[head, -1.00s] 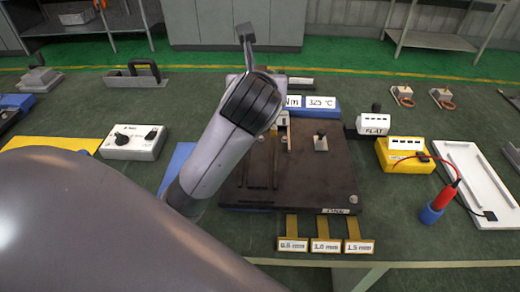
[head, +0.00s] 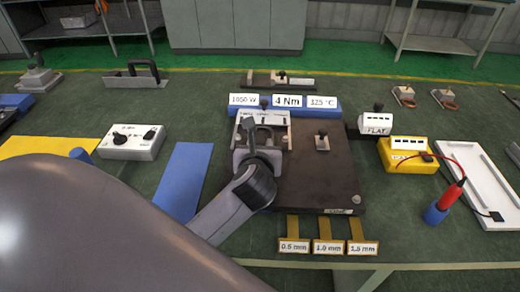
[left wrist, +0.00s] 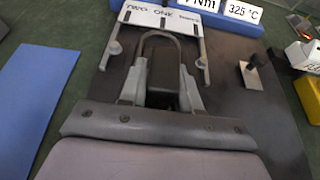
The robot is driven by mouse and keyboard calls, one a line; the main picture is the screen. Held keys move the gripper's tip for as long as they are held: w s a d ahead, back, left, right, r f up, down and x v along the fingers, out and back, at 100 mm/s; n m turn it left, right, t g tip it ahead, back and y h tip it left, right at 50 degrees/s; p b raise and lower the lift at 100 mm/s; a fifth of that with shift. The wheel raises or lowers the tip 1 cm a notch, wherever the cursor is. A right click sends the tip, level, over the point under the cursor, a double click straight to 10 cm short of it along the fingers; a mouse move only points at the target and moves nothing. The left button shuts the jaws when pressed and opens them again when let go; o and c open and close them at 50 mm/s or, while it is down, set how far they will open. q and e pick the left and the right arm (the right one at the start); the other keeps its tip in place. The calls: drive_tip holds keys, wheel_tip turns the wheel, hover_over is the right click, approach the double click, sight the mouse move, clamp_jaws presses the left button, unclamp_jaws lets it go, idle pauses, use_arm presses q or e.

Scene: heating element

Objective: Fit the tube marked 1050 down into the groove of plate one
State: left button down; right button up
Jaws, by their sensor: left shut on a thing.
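My left gripper (head: 258,140) is over the left part of a dark brown plate (head: 318,190) on the bench. In the left wrist view its two grey fingers (left wrist: 162,88) are shut on a grey U-shaped tube (left wrist: 160,34), whose bend points away from the wrist. I cannot tell whether the tube touches the plate. The groove and any mark on the tube are not discernible. My right gripper is out of view.
Signs (head: 292,101) reading 1050 W, 4 Nm and a temperature stand behind the plate. A small post (head: 322,142) rises from it. Gauge tabs (head: 328,247) hang at its front. A blue mat (head: 184,180) lies left, a yellow box (head: 405,155) right.

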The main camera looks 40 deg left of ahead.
use_arm(q)
drive_tip(key=shift+f, duration=0.25)
drive_tip(key=c, duration=0.8)
unclamp_jaws()
drive_tip(key=shift+s+d+r, duration=0.1)
drive_tip(key=shift+d+r, duration=0.05)
drive_tip(key=shift+r, duration=0.05)
drive_tip(key=p+v, duration=0.1)
drive_tip(key=v, duration=1)
drive_tip(key=shift+s+d, duration=0.1)
drive_tip(key=shift+s, duration=0.15)
drive_tip(key=shift+r, duration=0.1)
drive_tip(key=shift+s, duration=0.1)
